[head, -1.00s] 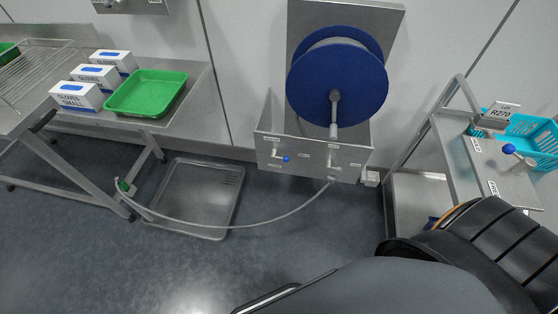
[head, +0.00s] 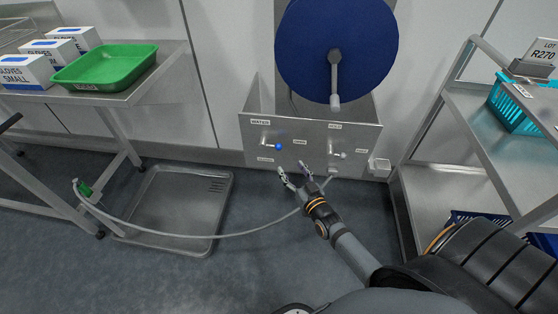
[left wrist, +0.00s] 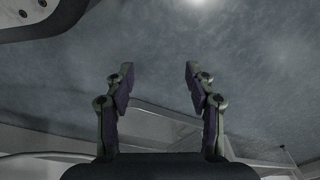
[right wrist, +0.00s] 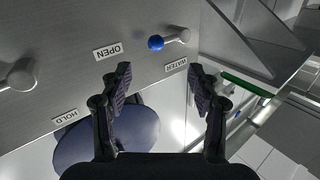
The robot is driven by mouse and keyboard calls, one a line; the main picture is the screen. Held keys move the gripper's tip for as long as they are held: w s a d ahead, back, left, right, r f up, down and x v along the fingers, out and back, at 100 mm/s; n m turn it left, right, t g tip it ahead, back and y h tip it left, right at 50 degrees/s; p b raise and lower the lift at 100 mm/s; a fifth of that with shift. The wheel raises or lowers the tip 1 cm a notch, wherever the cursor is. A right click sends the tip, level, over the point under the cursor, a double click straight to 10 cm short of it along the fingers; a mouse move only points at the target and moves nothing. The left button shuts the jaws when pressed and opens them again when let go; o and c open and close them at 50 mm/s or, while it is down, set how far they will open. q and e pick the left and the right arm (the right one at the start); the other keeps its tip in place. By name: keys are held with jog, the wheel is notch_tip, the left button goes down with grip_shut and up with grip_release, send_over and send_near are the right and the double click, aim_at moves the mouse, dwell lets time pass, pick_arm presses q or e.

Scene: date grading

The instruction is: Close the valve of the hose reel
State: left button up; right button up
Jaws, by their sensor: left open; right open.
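The hose reel (head: 340,45) is a blue drum above a steel panel (head: 312,165). The water valve (head: 278,147), a short lever with a blue knob, sits on the panel under the WATER label and points sideways towards the OPEN label. In the right wrist view the blue knob (right wrist: 156,43) is beyond the fingertips, near OPEN (right wrist: 107,51). A second lever with a grey knob (head: 343,155) is to its right. My right gripper (head: 292,168) is open and empty, in front of the panel, just below the blue knob in the picture. My left gripper (left wrist: 158,80) is open and empty.
The hose (head: 200,235) runs in a low arc to a green nozzle (head: 84,188) at the left. A floor tray (head: 215,180) lies under it. A steel table with a green tray (head: 145,48) is left; a shelf trolley (head: 470,110) with a teal basket is right.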

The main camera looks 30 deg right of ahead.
aim_at(278, 149)
pick_arm(q)
jog(key=w+d+r+b, duration=0.1)
jog(key=d+r+b, duration=0.1)
jog(key=r, duration=0.5)
jog(key=d+r+h+b, duration=0.1)
jog(key=r+b, duration=0.2)
jog(key=r, duration=0.4)
jog(key=shift+w+d+r, duration=0.35)
jog(key=shift+d, duration=0.05)
pick_arm(e)
jog(key=shift+w, duration=5.25)
grip_shut()
